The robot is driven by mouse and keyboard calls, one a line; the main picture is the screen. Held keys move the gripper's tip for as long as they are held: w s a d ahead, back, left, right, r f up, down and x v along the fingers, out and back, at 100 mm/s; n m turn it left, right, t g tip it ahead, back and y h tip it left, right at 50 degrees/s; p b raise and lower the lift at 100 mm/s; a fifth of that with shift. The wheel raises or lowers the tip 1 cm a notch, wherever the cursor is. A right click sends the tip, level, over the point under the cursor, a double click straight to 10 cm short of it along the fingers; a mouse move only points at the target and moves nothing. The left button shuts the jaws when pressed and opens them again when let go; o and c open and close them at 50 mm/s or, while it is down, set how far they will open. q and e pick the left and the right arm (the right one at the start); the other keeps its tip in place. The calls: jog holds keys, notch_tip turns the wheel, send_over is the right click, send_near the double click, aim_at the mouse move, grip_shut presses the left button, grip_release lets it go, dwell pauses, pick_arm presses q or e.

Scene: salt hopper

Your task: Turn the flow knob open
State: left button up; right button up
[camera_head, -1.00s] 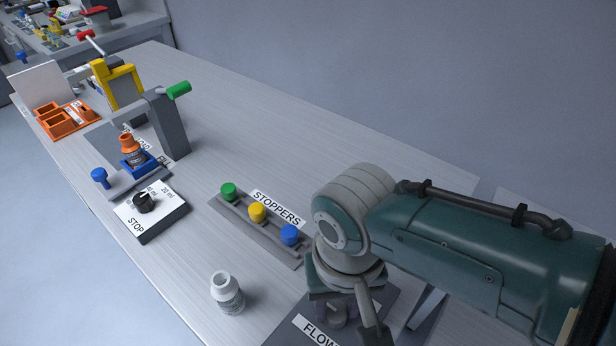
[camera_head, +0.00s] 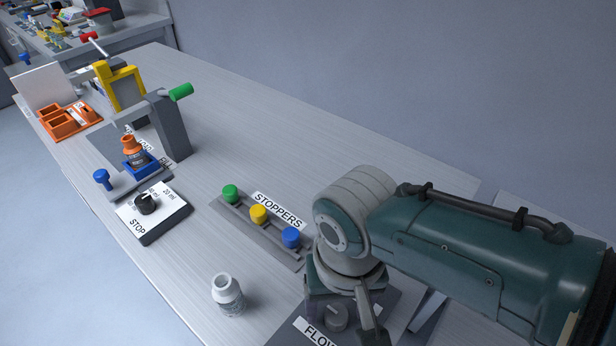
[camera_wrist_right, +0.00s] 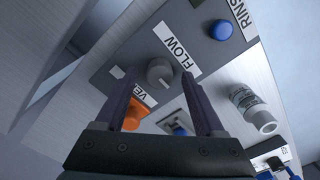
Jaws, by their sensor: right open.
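The flow knob (camera_wrist_right: 160,72) is a grey round knob on a dark panel beside the FLOW label (camera_wrist_right: 181,53). It also shows in the head view (camera_head: 336,317), partly behind my right gripper. My right gripper (camera_wrist_right: 161,84) is open over the panel. In the right wrist view its two dark fingers point at the knob, one on each side, with nothing gripped. Whether they touch it I cannot tell. My left gripper is not in view.
In the right wrist view a blue button (camera_wrist_right: 220,30) and an orange part (camera_wrist_right: 140,117) are near the knob. A white bottle (camera_head: 228,294) stands left of the panel. The stopper rack (camera_head: 272,246) lies behind it. The dosing station (camera_head: 172,130) stands farther left.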

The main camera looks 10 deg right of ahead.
aim_at(337, 314)
notch_tip(337, 314, up, 10)
jog(key=p, duration=0.4)
dwell(0.4)
